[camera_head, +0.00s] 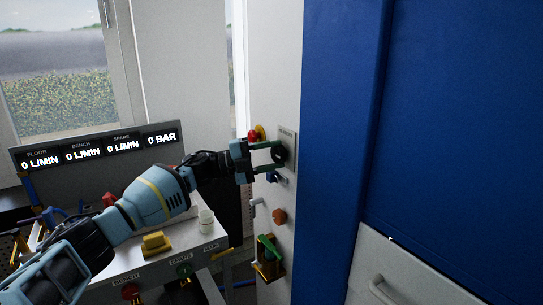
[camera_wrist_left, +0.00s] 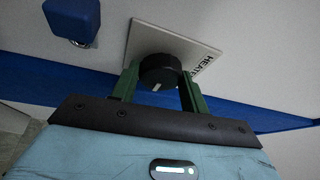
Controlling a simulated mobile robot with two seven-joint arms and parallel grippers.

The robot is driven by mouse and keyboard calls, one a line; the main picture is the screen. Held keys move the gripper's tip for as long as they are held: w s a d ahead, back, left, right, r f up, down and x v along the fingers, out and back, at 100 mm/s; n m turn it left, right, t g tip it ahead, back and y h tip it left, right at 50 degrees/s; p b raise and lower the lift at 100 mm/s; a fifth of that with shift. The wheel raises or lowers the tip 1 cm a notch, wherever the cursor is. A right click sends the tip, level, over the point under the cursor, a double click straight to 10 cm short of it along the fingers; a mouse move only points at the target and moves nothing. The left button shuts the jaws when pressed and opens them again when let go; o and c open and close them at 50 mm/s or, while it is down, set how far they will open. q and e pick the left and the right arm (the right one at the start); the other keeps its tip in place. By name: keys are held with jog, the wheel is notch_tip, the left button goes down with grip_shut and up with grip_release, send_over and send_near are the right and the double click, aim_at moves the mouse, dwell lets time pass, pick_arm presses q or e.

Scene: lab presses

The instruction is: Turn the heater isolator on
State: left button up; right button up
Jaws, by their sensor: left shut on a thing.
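The heater isolator is a black round knob (camera_wrist_left: 160,72) with a pale pointer mark, on a light square plate (camera_wrist_left: 188,44) lettered "HEAT…" in the left wrist view. In the head view the plate (camera_head: 288,136) is on the white panel's upper part. My left gripper (camera_wrist_left: 157,88) has its two green fingers on either side of the knob and is shut on it. In the head view the left gripper (camera_head: 278,154) reaches the panel from the left, and its fingers partly hide the knob. My right gripper is not in view.
A red knob (camera_head: 253,137) sits left of the plate. A blue knob (camera_wrist_left: 72,20) is near the gripper. Below are an orange knob (camera_head: 279,216) and a green handle (camera_head: 268,247). A blue wall (camera_head: 340,120) stands right of the panel. A display (camera_head: 95,148) reads zeros.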

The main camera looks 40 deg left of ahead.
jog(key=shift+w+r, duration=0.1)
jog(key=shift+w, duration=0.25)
pick_arm(q)
jog(key=o, duration=1)
jog(key=shift+s+a, duration=0.15)
jog(key=shift+a, duration=0.05)
jog(key=b+v, duration=0.1)
jog(key=v, duration=0.6)
jog(key=shift+s, duration=0.15)
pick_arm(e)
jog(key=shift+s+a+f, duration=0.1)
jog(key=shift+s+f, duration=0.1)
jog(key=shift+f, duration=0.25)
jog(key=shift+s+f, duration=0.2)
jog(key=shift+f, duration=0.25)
pick_arm(q)
jog(key=shift+a, duration=0.1)
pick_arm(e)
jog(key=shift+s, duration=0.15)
